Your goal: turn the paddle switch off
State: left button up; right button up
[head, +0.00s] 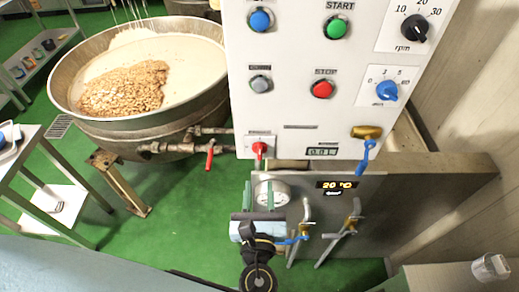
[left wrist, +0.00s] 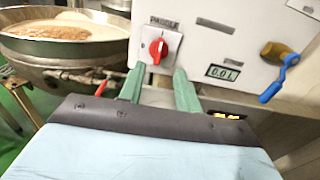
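The paddle switch (head: 259,148) is a red rotary knob on a white plate at the lower left corner of the control panel. In the left wrist view the knob (left wrist: 158,49) sits below the label "PADDLE", and its grip looks roughly upright. My left gripper (head: 259,186) is below the knob in the head view, its two green fingers pointing up toward the panel. In the left wrist view the fingers (left wrist: 158,76) are spread apart, with nothing between them, and the knob shows just beyond and above their tips. My right gripper is not in view.
The white control panel (head: 290,110) carries a green start button (head: 336,27), a red stop button (head: 322,88) and a blue dial (head: 387,91). A blue-handled brass valve (head: 366,133) hangs at its lower right. The large kettle (head: 200,100) and its pipes stand left.

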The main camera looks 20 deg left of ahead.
aim_at(260, 152)
pick_arm(q)
jog(key=p+x, duration=0.1)
jog(key=x, duration=1)
jog(key=shift+f, duration=0.1)
grip_shut()
